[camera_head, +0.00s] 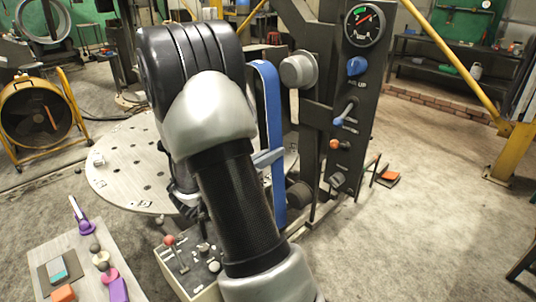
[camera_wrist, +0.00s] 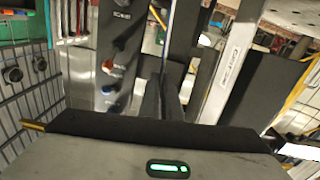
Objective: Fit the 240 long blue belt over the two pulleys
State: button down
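The long blue belt (camera_head: 273,115) hangs upright as a tall narrow loop in the head view, just left of the two pulleys. The upper pulley (camera_head: 299,70) is a light grey drum on the dark column. The lower pulley (camera_head: 298,194) is a darker drum below it. The belt looks apart from both, though the depth gap is hard to judge. My gripper (camera_head: 268,158) is shut on the belt around mid-height; my arm hides part of it. In the wrist view my gripper's dark fingers (camera_wrist: 171,98) are close together, with the belt (camera_wrist: 169,22) showing as a thin blue edge beyond.
The dark panel (camera_head: 352,110) right of the pulleys carries a gauge (camera_head: 364,25), a blue knob (camera_head: 357,66) and a lever (camera_head: 345,112). A round perforated table (camera_head: 120,180) stands left. A control box (camera_head: 190,265) and a bench with small parts (camera_head: 85,262) are in front.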

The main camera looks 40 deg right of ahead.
jog(key=w+d, duration=0.1)
jog(key=d, duration=1.3)
jog(key=shift+w+b, duration=0.15)
jog(key=shift+b, duration=0.3)
dwell(0.6)
jog(key=shift+d, duration=0.15)
dwell(0.6)
jog(key=c, duration=1.6)
grip_release()
jog(key=shift+s+a+p, duration=0.15)
jog(key=shift+a, duration=1.65)
jog(key=shift+s+a+p, duration=0.15)
jog(key=shift+a, duration=1.6)
